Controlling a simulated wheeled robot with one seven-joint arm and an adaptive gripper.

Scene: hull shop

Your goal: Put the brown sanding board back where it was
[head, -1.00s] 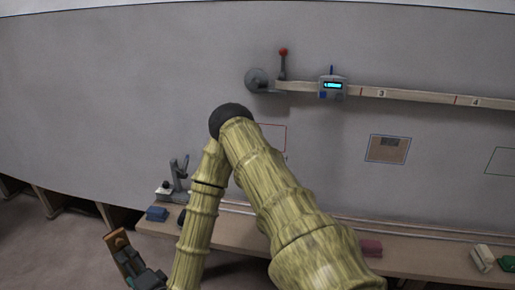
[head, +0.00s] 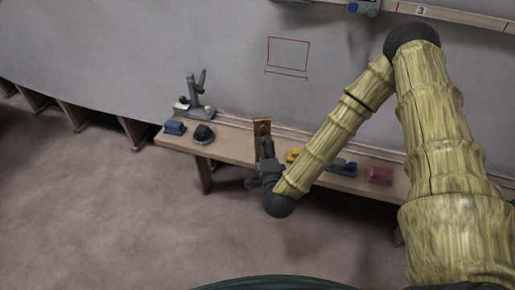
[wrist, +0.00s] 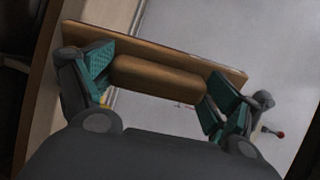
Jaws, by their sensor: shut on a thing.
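The brown sanding board (head: 262,126) is held up by my gripper (head: 264,148), in front of the bench and the wall. In the wrist view the brown board (wrist: 215,62) spans the picture as a flat plank. Its rounded handle (wrist: 160,78) lies between my two teal-padded fingers, which are shut on it. A red rectangular outline (head: 288,53) is drawn on the grey wall up and right of the board, with a dark line under it. I see nothing hanging inside this outline.
The long bench (head: 232,148) runs along the wall. On it are a blue block (head: 174,127), a dark round object (head: 203,133), a grey stand (head: 194,100), a yellow item (head: 293,155) and a pink block (head: 379,175). A numbered wooden rail (head: 455,15) crosses the upper right.

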